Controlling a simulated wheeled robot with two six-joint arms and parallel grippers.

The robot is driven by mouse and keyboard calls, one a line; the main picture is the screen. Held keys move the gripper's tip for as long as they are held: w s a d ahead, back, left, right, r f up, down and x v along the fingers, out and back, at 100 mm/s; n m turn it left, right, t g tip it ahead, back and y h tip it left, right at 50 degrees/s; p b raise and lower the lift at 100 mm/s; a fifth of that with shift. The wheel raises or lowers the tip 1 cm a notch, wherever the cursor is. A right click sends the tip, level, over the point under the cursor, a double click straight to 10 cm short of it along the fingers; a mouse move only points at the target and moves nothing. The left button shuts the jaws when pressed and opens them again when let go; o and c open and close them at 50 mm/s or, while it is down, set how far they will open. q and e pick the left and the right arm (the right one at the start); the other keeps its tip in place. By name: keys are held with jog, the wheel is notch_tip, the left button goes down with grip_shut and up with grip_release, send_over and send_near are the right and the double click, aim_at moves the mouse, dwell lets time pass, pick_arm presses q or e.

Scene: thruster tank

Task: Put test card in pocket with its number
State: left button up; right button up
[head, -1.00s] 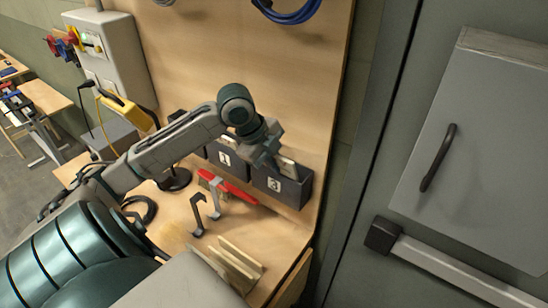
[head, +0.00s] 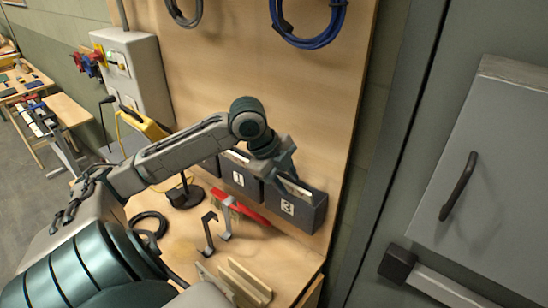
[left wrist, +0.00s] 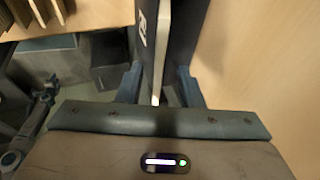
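A dark pocket marked 3 (head: 308,217) is fixed low on the wooden back panel. A pale card (head: 299,186) stands in it, with its upper part above the rim. My left gripper (head: 284,176) is just over this pocket. In the left wrist view, the left gripper's fingers (left wrist: 160,88) are apart on either side of the card (left wrist: 162,45), with a gap on each side. The card's number is not visible. A pocket marked 1 (head: 239,181) is to the left, also with a pale card in it. My right gripper is not in view.
A red tool (head: 250,216) lies below the pockets. Two upright hooks (head: 209,230) and a slotted wooden rack (head: 247,281) stand on the bench in front. A blue cable coil (head: 309,40) hangs above. A grey door stands at the right.

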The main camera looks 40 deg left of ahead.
pick_arm(q)
jog(key=b+v, duration=0.6)
jog(key=v, duration=0.2)
jog(key=shift+s+r, duration=0.2)
jog(key=shift+r, duration=0.2)
jog(key=shift+f, duration=0.1)
dwell(0.6)
